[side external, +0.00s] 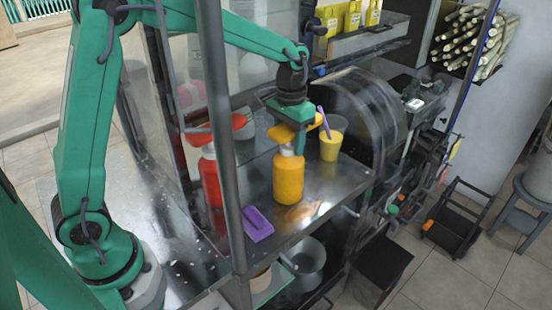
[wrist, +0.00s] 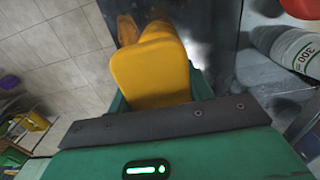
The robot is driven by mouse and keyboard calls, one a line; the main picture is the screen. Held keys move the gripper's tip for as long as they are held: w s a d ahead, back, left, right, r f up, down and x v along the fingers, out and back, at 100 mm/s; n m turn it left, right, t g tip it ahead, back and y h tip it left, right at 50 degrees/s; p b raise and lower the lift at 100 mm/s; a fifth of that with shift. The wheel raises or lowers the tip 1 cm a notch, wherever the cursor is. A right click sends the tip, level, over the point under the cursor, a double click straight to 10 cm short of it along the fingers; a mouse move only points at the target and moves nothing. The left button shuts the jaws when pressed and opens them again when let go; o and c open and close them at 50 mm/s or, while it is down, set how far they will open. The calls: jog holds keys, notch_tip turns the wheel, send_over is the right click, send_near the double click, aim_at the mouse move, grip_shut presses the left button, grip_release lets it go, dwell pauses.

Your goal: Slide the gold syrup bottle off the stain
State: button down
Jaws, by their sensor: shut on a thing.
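The gold syrup bottle (side external: 289,180) stands upright on the metal counter in the side view, with a yellow-orange pump top. My gripper (side external: 292,122) is above it, shut on the pump top. In the wrist view, the yellow top (wrist: 152,72) fills the space between the green jaws of my gripper (wrist: 158,88). A brownish-orange stain (side external: 303,214) shows on the counter just in front and to the right of the bottle's base. The base hides any part of the stain under it, so I cannot tell how far they overlap.
A red bottle (side external: 211,180) stands left of the gold one. A purple sponge (side external: 257,224) lies in front, near the counter edge and a metal post (side external: 222,130). A yellow cup (side external: 330,148) with a purple utensil stands behind right, near the press drum (side external: 365,115).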

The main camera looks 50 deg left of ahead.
jog(key=a, duration=0.7)
jog(key=shift+a, duration=0.15)
dwell(0.3)
jog(key=c, duration=0.5)
grip_release()
jog(key=shift+r, duration=0.1)
jog(key=shift+r, duration=3.85)
jog(key=shift+r, duration=5)
